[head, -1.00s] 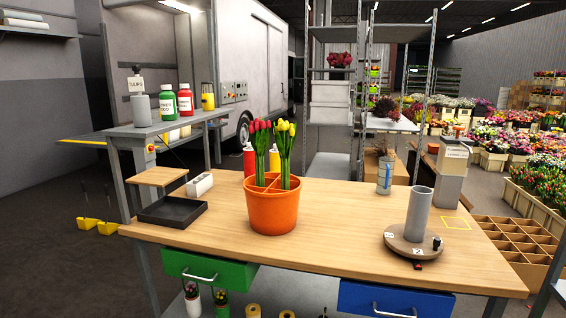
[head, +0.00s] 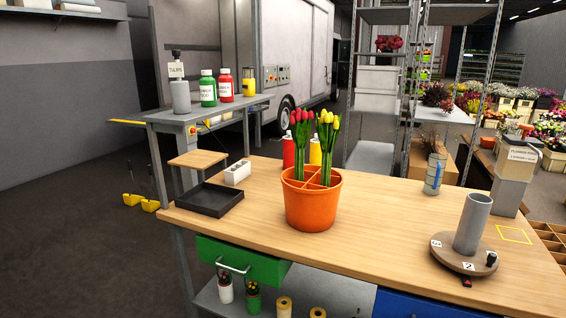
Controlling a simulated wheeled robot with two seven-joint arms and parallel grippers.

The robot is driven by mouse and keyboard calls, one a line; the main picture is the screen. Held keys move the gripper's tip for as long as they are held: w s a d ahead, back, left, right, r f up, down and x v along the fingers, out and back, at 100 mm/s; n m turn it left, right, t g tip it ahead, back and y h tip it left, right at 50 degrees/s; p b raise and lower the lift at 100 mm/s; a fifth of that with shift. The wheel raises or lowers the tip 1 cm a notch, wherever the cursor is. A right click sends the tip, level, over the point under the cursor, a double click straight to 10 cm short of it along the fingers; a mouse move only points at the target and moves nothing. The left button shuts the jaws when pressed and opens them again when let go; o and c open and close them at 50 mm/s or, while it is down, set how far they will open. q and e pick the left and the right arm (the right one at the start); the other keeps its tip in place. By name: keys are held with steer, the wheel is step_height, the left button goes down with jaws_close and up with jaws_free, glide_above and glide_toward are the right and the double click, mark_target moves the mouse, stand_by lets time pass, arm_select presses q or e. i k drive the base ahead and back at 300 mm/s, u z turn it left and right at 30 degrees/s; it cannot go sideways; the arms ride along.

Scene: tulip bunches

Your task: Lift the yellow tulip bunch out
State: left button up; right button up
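The yellow tulip bunch (head: 327,148) stands upright in an orange pot (head: 311,207) with a divided top. It is in the back right part of the pot, with its green stems going down into a compartment. A red tulip bunch (head: 301,146) stands upright in a compartment to its left. The pot sits on the wooden table (head: 390,235) near its front edge. Neither of my grippers shows in the head view.
At right are a grey cylinder on a round base (head: 464,255) and a yellow outlined square (head: 514,235). The table between is clear.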

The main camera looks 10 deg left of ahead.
mark_target(327, 140)
steer(key=u, duration=0.55)
steer(key=i, duration=1.45)
steer(key=z, duration=0.45)
